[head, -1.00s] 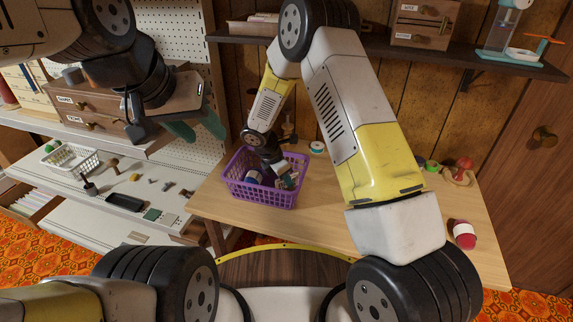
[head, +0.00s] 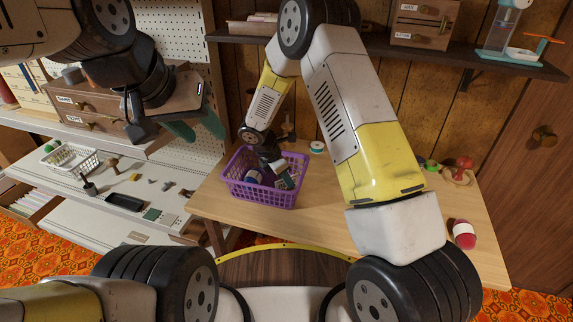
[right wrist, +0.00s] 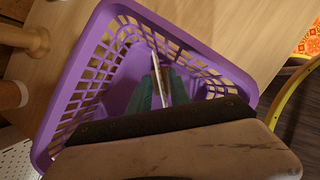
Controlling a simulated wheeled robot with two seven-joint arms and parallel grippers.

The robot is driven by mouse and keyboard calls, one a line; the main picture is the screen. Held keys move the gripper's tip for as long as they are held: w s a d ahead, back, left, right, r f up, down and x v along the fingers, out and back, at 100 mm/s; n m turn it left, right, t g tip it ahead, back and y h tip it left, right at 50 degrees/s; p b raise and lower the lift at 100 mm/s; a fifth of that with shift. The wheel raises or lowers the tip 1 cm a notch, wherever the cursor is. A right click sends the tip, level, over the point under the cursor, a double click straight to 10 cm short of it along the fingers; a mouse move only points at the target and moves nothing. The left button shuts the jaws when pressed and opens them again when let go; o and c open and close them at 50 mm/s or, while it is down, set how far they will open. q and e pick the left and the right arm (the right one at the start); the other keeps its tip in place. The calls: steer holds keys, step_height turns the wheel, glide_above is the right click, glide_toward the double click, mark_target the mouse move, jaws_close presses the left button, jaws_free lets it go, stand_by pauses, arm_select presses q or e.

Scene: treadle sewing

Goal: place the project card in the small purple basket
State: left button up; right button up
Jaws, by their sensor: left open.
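The small purple basket (head: 262,193) stands on the light wooden table, and its lattice wall also shows in the right wrist view (right wrist: 85,75). My right gripper (right wrist: 160,90) reaches down into the basket, its green fingers below the rim. A thin, pale card (right wrist: 156,68), apparently the project card, is seen nearly edge-on between the fingers, over the basket's inside. My right gripper (head: 288,181) and the card are hard to make out in the head view. My left gripper (head: 197,129) is open and empty in front of the pegboard.
The wooden table (head: 340,215) has free room right of the basket. A red-and-white spool (head: 463,234) stands near its right edge. White shelving on the left holds a white basket (head: 72,158), a black tray (head: 125,202) and small drawers (head: 90,105). A dark shelf runs above the table.

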steer(key=v, duration=1)
steer(key=shift+r, duration=0.25)
steer(key=s+d+r+m+y, duration=0.2)
steer(key=s+d+r+m, duration=0.35)
steer(key=r, duration=0.35)
steer(key=s+d+r+m+y, duration=0.1)
steer(key=s+d+r+m, duration=0.4)
steer(key=r, duration=0.4)
steer(key=s+d+r+m+t+y, duration=0.1)
steer(key=s+d+r+m+t, duration=0.1)
steer(key=s+m, duration=0.4)
steer(key=s+d+r+m+t+y, duration=0.2)
steer(key=s+d+r+m, duration=0.2)
steer(key=s+r+m, duration=0.1)
steer(key=s+m, duration=0.1)
steer(key=s, duration=0.1)
steer(key=shift+s+d+r, duration=0.2)
steer(key=shift+s+r, duration=0.1)
steer(key=shift+r, duration=0.05)
steer(key=shift+m, duration=0.25)
